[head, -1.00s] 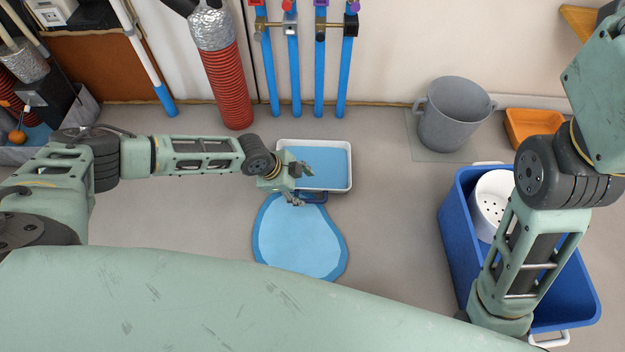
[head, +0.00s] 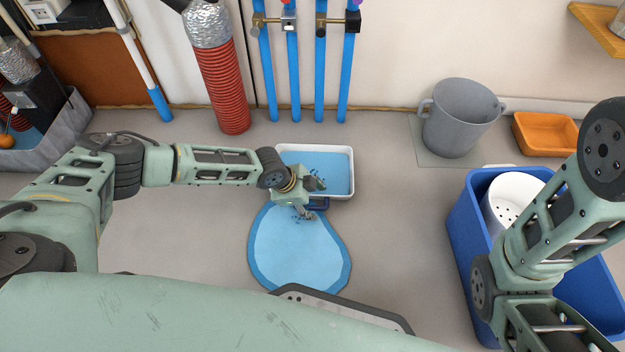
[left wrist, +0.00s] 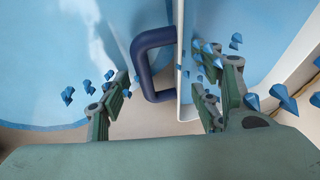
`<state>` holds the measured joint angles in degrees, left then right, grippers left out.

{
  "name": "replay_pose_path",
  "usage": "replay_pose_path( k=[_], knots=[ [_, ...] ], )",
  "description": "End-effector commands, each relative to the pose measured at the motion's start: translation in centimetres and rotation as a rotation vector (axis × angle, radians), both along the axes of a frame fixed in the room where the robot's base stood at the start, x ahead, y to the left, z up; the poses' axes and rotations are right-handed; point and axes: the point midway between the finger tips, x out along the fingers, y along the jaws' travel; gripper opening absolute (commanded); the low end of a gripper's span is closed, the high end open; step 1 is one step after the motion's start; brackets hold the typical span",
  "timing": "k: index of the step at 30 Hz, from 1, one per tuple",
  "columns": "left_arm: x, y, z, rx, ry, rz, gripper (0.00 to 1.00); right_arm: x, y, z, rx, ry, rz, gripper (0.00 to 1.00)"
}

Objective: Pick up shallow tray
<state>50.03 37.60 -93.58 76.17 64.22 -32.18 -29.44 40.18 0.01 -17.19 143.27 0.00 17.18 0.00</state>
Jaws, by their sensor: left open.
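The shallow tray (head: 348,165) is white and rectangular, with a blue inside, and sits on the floor at mid-picture in the head view. A dark blue loop handle (head: 319,204) is on its near side. My left gripper (head: 312,199) is open at that near wall, one finger over the tray, the other outside it. In the left wrist view, the handle (left wrist: 141,62) and the tray wall (left wrist: 185,55) lie between the spread fingers (left wrist: 165,98). I cannot tell if either finger touches. My right gripper is out of view.
A blue puddle-shaped patch (head: 298,252) lies just in front of the tray. Small blue pointed bits (left wrist: 253,97) show around the fingers. A blue crate (head: 463,235) holding a white perforated bucket (head: 510,198) stands right, near a grey bucket (head: 460,118). Blue pipes (head: 294,80) rise behind.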

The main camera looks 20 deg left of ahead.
Motion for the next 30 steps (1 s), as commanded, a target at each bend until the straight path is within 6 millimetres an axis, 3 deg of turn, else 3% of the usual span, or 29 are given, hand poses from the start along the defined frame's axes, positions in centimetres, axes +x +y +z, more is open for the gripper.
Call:
replay_pose_path(
  k=[6, 25, 30],
  knots=[
    [0.01, -0.02, 0.09, 0.0, 0.0, 0.0, 0.57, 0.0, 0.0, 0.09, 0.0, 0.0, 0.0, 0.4],
    [-0.02, 0.01, 0.07, 0.0, 0.0, 0.001, 0.01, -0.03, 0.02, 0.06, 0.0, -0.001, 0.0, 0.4],
    [-0.02, 0.01, 0.07, 0.0, 0.0, 0.001, 0.0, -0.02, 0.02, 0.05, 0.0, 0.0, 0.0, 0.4]
  ],
)
